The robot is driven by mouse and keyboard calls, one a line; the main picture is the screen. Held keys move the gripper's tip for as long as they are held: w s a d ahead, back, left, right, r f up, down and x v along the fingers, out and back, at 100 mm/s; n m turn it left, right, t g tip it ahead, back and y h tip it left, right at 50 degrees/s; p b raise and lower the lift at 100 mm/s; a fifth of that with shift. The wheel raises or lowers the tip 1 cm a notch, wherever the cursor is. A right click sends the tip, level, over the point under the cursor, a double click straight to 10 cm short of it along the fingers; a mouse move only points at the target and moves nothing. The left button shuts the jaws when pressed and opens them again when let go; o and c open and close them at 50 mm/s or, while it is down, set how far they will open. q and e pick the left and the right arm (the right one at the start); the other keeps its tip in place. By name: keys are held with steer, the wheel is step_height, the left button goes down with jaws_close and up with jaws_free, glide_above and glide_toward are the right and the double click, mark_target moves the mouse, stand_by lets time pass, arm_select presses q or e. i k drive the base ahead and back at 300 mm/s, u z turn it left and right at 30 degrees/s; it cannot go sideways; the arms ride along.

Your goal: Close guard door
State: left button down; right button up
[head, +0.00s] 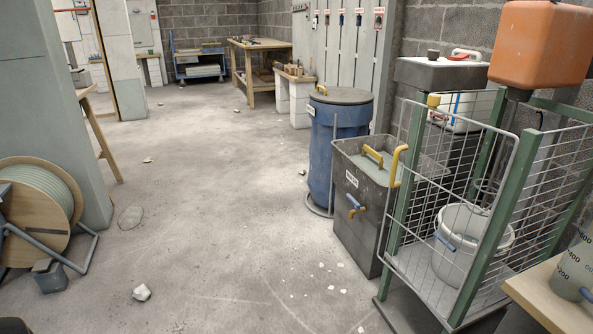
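A wire mesh cage with green posts (492,215) stands at the right. A mesh panel with a pale frame (447,182) covers its front left side, and another mesh panel (543,190) is at its right. I cannot tell for sure which panel is the guard door, or whether it is latched. A white bucket (470,250) with a blue handle grip stands inside, behind the mesh. Neither of my grippers is in view.
A grey bin (362,215) with yellow handles stands left of the cage, with a blue barrel (338,140) behind. An orange container (541,44) is above the cage. A cable reel (38,205) stands at left. Rubble (141,292) dots the mostly open floor.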

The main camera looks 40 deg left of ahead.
mark_target(434, 99)
steer(key=u, duration=0.6)
steer(key=i, duration=0.65)
steer(key=u, duration=0.15)
